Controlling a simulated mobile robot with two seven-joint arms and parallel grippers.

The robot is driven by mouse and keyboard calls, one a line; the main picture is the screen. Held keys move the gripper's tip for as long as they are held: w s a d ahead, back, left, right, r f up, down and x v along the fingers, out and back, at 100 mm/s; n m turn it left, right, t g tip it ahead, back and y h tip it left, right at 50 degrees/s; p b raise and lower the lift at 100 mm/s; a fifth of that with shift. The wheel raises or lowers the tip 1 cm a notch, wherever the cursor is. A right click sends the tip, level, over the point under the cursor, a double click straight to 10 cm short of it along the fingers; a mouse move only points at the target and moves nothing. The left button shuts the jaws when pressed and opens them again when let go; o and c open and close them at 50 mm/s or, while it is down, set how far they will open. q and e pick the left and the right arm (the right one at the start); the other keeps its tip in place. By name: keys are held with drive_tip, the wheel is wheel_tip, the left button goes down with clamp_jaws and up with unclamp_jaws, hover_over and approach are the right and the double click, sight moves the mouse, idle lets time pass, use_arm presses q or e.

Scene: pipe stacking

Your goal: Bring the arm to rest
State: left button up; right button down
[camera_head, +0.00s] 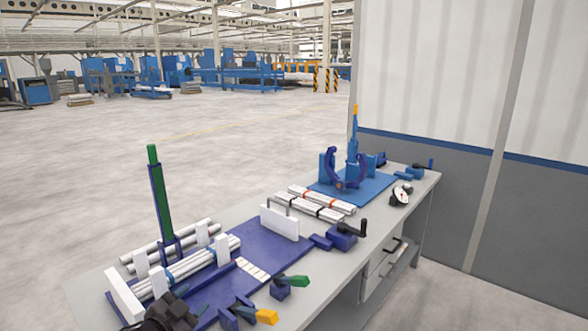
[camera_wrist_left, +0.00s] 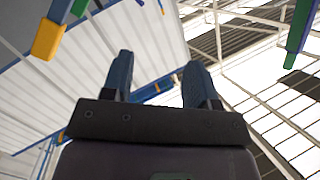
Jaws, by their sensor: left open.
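My left gripper (camera_head: 178,296) is at the bottom edge of the head view, low over the near end of the bench. In the left wrist view its two dark fingers (camera_wrist_left: 158,72) are apart with nothing between them. White pipes (camera_head: 190,266) lie between white uprights on the purple fixture plate (camera_head: 262,237), just beyond the gripper. More pipes (camera_head: 150,250) lie behind them along the bench's far edge. The gripper looks apart from the pipes, though the exact gap is hard to tell. My right gripper is not in view.
A purple post with a green top (camera_head: 153,155) stands by the pipes. Clamp handles, one orange (camera_head: 267,317) and one green (camera_head: 297,281), are right of the gripper. Banded pipe bundles (camera_head: 308,208) and a blue fixture (camera_head: 345,165) sit farther along the grey bench (camera_head: 405,212).

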use_arm(q)
drive_tip(key=s+a+f+n+g+y, duration=0.1)
drive_tip(key=s+f+n+y, duration=0.1)
drive_tip(key=s+f, duration=0.3)
drive_tip(key=s+a+f+n+g+y, duration=0.1)
drive_tip(key=s+f+n, duration=0.3)
drive_tip(key=s, duration=1)
drive_tip(key=s+a+f+n+g+y, duration=0.1)
drive_tip(key=s+a+f+n+y, duration=0.1)
drive_tip(key=s+f, duration=0.6)
drive_tip(key=shift+s+a+n+y, duration=0.15)
drive_tip(key=shift+s+n+y, duration=0.25)
drive_tip(key=shift+s+n, duration=0.45)
